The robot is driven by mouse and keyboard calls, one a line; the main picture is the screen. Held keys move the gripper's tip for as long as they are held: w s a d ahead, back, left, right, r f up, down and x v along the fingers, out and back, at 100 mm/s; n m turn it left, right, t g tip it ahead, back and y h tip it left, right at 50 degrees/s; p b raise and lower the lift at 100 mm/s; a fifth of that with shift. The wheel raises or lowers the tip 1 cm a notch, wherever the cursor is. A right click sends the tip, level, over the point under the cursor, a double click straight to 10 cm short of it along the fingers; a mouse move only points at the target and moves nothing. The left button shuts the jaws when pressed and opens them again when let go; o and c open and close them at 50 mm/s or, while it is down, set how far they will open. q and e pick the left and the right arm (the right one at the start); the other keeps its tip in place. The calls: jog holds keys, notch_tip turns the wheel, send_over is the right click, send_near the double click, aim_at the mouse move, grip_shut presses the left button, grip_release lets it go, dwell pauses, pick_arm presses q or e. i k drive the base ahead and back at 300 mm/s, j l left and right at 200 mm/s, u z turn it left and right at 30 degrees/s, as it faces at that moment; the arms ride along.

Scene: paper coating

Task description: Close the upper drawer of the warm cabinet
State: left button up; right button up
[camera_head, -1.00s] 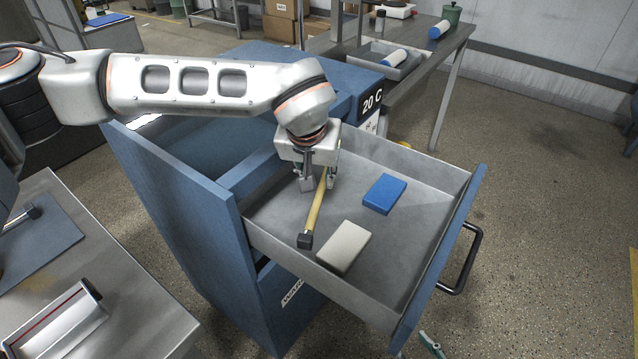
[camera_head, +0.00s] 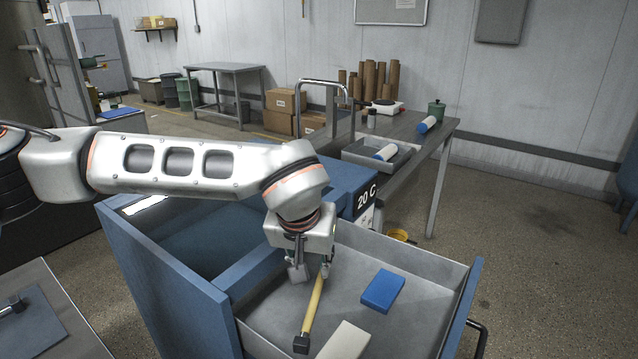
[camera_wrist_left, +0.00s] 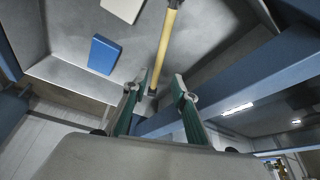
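The blue warm cabinet (camera_head: 165,275) stands in front of me. Its upper drawer (camera_head: 462,305) is pulled well out, with a grey inside and a blue front to the right. The dark drawer handle (camera_head: 481,338) shows only partly at the bottom edge. My left gripper (camera_head: 311,277) is over the drawer's inner end, fingers pointing down. Its two fingers stand apart in the left wrist view (camera_wrist_left: 160,78). A yellow-handled tool (camera_head: 314,305) lies in the drawer, its far end near the fingers; I cannot tell whether they touch it. My right gripper is not in view.
The drawer also holds a blue block (camera_head: 383,291) and a whitish block (camera_head: 345,342). A steel table (camera_head: 425,140) with a tray (camera_head: 365,152) stands behind the cabinet. A grey worktop (camera_head: 60,325) is at the lower left. Floor right of the drawer is clear.

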aim_at(268, 318)
jog(key=k, duration=1)
